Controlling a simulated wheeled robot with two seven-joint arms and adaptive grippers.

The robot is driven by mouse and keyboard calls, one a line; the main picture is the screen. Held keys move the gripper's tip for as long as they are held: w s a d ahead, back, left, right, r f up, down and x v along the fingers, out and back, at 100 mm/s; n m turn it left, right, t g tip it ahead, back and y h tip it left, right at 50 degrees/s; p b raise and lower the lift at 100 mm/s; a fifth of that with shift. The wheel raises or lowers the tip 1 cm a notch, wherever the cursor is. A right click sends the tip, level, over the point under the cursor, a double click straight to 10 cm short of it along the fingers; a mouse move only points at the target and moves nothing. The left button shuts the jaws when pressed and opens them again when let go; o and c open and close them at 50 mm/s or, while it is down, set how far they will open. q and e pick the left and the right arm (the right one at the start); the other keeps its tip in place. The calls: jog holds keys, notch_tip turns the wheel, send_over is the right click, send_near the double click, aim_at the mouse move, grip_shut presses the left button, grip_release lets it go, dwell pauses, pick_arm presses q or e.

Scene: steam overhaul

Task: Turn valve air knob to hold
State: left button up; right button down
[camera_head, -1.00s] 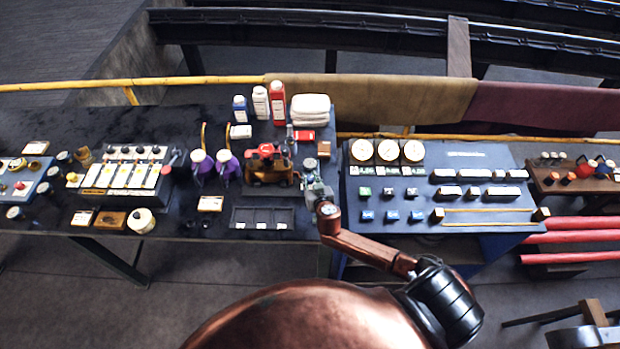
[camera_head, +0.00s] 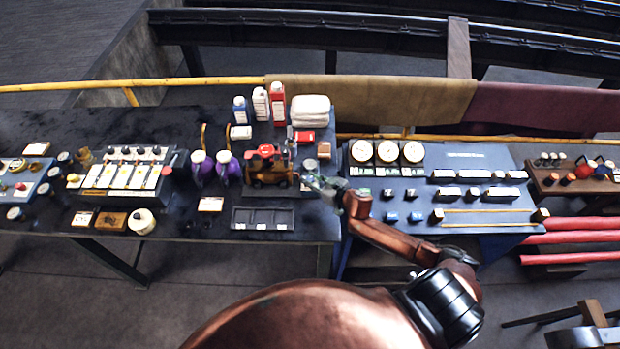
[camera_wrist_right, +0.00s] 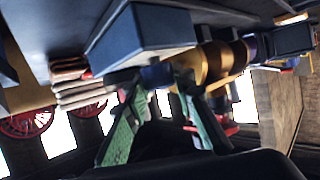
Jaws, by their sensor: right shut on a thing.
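The brass valve unit (camera_head: 268,172) with a red top stands on a dark base in the middle of the long dark table. My right gripper (camera_head: 306,177) reaches its right side from the right, turned nearly sideways. In the right wrist view the green fingers (camera_wrist_right: 158,80) are closed on a small bluish part at the tips, seemingly the air knob (camera_wrist_right: 157,74). A blue block (camera_wrist_right: 145,35) and brass cylinders (camera_wrist_right: 215,62) lie just beyond the fingertips. The knob is mostly hidden, and its setting cannot be read. My left gripper is out of view.
Purple jugs (camera_head: 228,167) stand left of the unit. Bottles (camera_head: 277,104) and white folded cloths (camera_head: 311,109) are behind it. A dark compartment tray (camera_head: 262,218) lies in front. A blue gauge panel (camera_head: 450,211) is to the right.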

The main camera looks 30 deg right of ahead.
jog(key=shift+w+d+r+n+g+y, duration=0.1)
jog(key=shift+n+g+y, duration=0.1)
jog(key=shift+n+y, duration=0.3)
jog(key=shift+d+n+g+y, duration=0.1)
jog(key=shift+n+g+y, duration=0.1)
jog(key=shift+n+y, duration=0.7)
jog(key=shift+y, duration=0.1)
jog(key=shift+n+g+y+b, duration=0.8)
jog(key=shift+n+y+b, duration=0.05)
jog(key=shift+n+y, duration=0.05)
jog(key=shift+a+n+g+y+b, duration=0.1)
jog(key=shift+n+g+y+b, duration=0.3)
jog(key=shift+n+y+b, duration=0.25)
jog(key=c, duration=1.7)
grip_release()
jog(key=shift+o, duration=0.4)
jog(key=shift+a, duration=0.1)
